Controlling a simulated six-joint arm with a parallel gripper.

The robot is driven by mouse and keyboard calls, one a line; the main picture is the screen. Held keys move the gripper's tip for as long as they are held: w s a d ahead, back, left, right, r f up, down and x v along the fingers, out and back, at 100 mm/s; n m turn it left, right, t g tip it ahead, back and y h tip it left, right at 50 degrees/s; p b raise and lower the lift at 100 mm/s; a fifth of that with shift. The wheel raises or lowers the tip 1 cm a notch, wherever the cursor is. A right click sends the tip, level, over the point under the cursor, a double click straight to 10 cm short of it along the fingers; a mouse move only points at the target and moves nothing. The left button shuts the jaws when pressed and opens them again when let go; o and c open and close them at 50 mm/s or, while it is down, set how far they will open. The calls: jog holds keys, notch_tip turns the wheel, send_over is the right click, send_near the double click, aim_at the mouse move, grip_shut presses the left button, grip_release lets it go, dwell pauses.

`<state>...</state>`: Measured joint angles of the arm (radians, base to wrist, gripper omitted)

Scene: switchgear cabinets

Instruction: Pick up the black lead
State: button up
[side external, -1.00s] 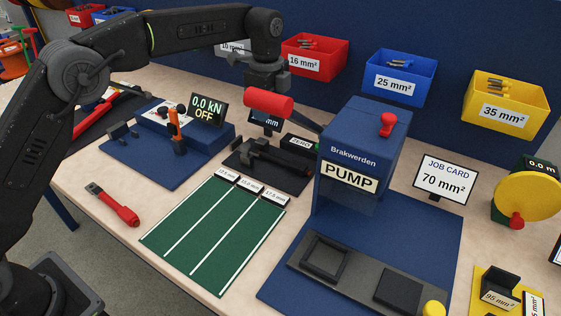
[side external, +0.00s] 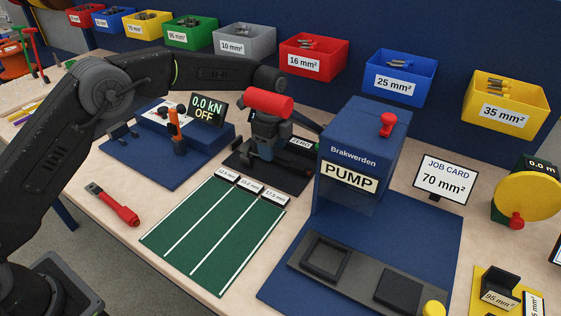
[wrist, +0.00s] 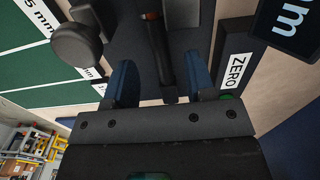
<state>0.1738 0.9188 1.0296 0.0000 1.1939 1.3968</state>
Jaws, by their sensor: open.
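The black lead (wrist: 161,58) shows in the wrist view as a dark rod with a brownish band near its upper end. It lies over the dark measuring device, whose base (side external: 290,181) shows in the side view. My gripper (wrist: 160,82) is open, with one blue finger on each side of the lead and visible gaps between. In the side view my gripper (side external: 264,145) is low over the measuring device and hides most of the lead. I cannot tell how far the fingers reach down beside it.
The blue pump (side external: 362,150) stands to the right. A ZERO box (wrist: 236,68) is close beside my gripper. A green striped mat (side external: 213,236) lies in front, and labelled bins (side external: 312,58) line the back.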

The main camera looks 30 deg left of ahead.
notch_tip(320, 180, down, 3)
jog(key=shift+r, duration=0.15)
jog(key=shift+c, duration=0.2)
jog(key=shift+r, duration=0.1)
grip_shut()
